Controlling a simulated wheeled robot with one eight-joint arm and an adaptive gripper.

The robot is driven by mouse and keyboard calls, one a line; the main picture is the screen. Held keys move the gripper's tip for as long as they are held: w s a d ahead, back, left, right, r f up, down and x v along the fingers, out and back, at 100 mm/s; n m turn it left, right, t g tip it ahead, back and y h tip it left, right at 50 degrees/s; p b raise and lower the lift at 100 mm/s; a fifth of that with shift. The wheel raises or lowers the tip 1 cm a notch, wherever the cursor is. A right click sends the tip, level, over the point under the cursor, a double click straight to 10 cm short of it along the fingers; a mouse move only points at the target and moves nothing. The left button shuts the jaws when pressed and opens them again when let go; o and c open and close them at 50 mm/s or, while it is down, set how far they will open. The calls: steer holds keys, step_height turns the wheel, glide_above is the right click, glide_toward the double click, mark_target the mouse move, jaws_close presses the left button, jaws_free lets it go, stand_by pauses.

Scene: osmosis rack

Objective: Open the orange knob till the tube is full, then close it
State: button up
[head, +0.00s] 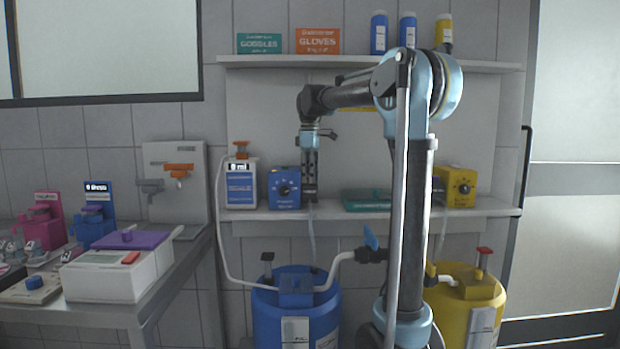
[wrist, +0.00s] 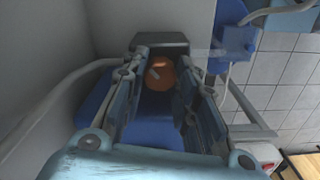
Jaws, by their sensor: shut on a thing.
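My gripper (head: 309,192) points down at the shelf, just right of the blue dial box (head: 285,188). In the wrist view, an orange round knob (wrist: 160,73) with a pale mark sits between the fingers of my gripper (wrist: 164,62), which are shut on it. In the head view the fingers hide this knob. The blue-labelled unit (head: 241,184) to the left shows what reads as 0 ml and has an orange top piece (head: 240,148). A pale tube (head: 222,220) runs down from there to the blue barrel (head: 283,330). The tube's fill level cannot be told.
A yellow dial box (head: 455,187) and a green tray (head: 367,201) share the shelf (head: 480,207). A yellow barrel (head: 455,310) stands below right.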

steer(key=shift+w, duration=0.1)
steer(key=o, duration=1.1)
steer(key=shift+r, duration=0.1)
steer(key=shift+r, duration=3.9)
